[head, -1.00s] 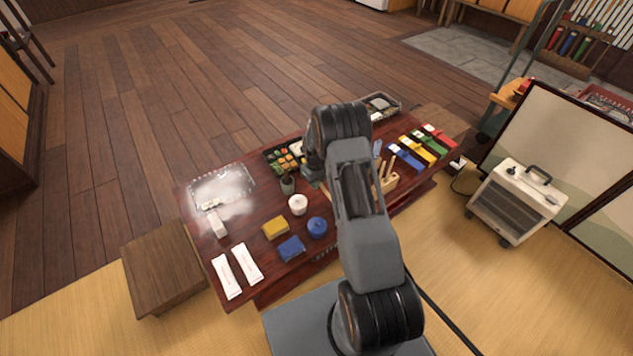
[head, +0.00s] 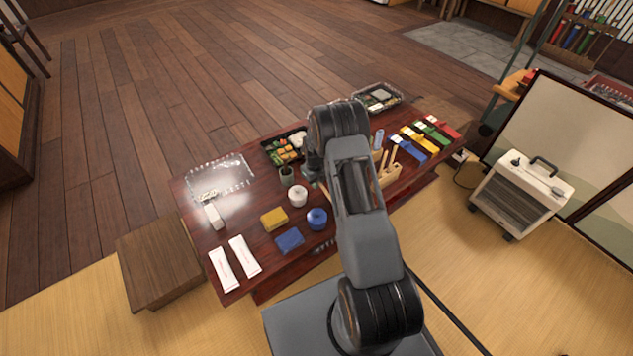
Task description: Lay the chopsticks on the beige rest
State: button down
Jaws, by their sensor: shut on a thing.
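My gripper (head: 313,172) is over the middle of the dark red table, mostly hidden behind my own arm. It is shut; a thin tan edge just below it looks like part of the chopsticks (head: 325,193), the rest of which is hidden. A tan wooden block (head: 388,177) with several upright pegs or sticks stands just right of my arm. I cannot make out the beige rest for certain; my arm covers the middle of the table.
Left of my arm are a white lidded pot (head: 298,196), a blue round pot (head: 317,218), a yellow block (head: 274,219), a blue block (head: 289,240) and a dark cup (head: 287,175). A bento box (head: 284,150) lies behind. Coloured strips (head: 426,141) lie at right.

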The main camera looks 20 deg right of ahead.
jog(key=c, duration=0.6)
grip_release()
dwell(0.7)
jog(key=shift+r+p, duration=2.2)
jog(key=shift+r, duration=1.3)
